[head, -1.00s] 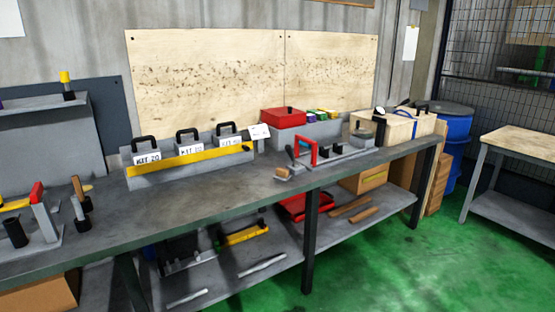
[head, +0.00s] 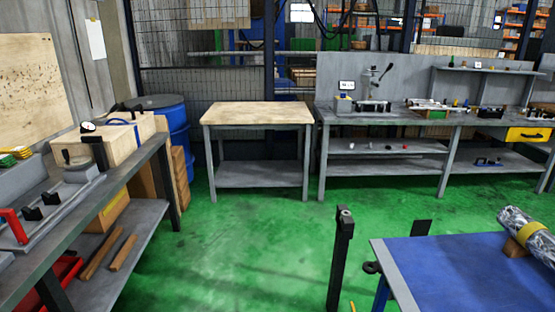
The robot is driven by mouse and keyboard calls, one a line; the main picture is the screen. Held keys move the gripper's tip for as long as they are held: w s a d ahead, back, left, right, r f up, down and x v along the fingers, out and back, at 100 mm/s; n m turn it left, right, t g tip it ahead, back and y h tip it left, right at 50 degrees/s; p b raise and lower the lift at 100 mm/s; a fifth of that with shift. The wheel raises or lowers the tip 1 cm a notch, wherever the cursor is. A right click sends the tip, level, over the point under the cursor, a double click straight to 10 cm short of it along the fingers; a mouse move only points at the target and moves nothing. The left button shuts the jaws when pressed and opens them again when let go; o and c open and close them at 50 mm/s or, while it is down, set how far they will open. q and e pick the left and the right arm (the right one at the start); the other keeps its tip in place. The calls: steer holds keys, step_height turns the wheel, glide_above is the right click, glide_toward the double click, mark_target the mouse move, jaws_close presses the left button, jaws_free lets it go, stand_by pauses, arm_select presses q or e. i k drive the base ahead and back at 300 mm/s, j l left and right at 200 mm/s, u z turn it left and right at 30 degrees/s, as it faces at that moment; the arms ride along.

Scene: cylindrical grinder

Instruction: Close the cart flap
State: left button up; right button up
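A low unit with a blue top (head: 445,275) and a grey edge stands at the lower right of the head view, cut off by the frame. It may be the cart, but I cannot tell. A dark upright post (head: 340,255) stands just left of it, and a small dark plate (head: 421,227) shows behind its far edge. I cannot make out which part is the flap, or whether it is open. Neither of my grippers is in view.
A shiny wrapped roll (head: 525,233) with a yellow band rests on the blue top. A long workbench (head: 135,160) runs along the left. A wood-topped table (head: 258,113), a blue drum (head: 175,130) and another workbench (head: 400,122) stand behind. The green floor (head: 240,240) between is clear.

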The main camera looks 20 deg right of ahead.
mark_target(394, 280)
steer(key=i+z, duration=0.15)
steer(key=z, duration=0.25)
steer(key=i+z, duration=0.15)
steer(key=z, duration=0.3)
steer(key=i+j+z, duration=0.15)
steer(key=z, duration=0.25)
steer(key=i+j+z, duration=0.1)
steer(key=z, duration=0.3)
steer(key=i+j+z, duration=0.1)
steer(key=j+z, duration=0.15)
steer(key=z, duration=0.2)
steer(key=i+j+z, duration=0.1)
steer(key=j+z, duration=0.15)
steer(key=z, duration=0.15)
